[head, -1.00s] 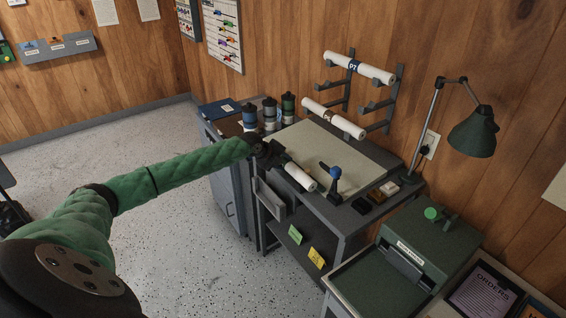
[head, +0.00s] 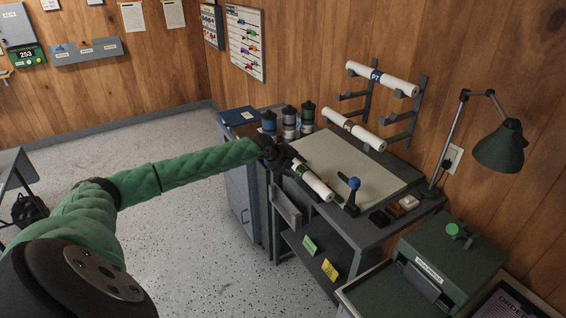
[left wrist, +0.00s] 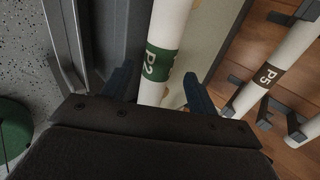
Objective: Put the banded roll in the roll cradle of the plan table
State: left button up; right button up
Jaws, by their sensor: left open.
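The banded roll (head: 316,186), white with a green band, lies along the front edge of the plan table (head: 376,185). The left wrist view shows its band (left wrist: 160,64) marked P2. My left gripper (head: 290,166) is at the roll's far end. In the left wrist view its open fingers (left wrist: 160,92) stand on either side of the roll, with gaps visible. A grey trough-like holder (head: 286,208) hangs on the table's front side and may be the roll cradle; the roll is above and beside it. What supports the roll underneath is hidden. My right gripper is out of view.
A blue-knobbed upright (head: 354,184) stands close to the roll's near end. A wall rack holds rolls P7 (head: 395,82) and P5 (head: 352,130). Several canisters (head: 289,121) stand at the table's far end. A green lamp (head: 498,148) leans over the right side.

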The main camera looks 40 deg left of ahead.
pick_arm(q)
jog(key=b+v, duration=0.2)
jog(key=v, duration=0.6)
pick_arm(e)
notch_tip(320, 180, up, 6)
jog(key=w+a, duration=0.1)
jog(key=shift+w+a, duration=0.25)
pick_arm(q)
jog(key=shift+r, duration=0.1)
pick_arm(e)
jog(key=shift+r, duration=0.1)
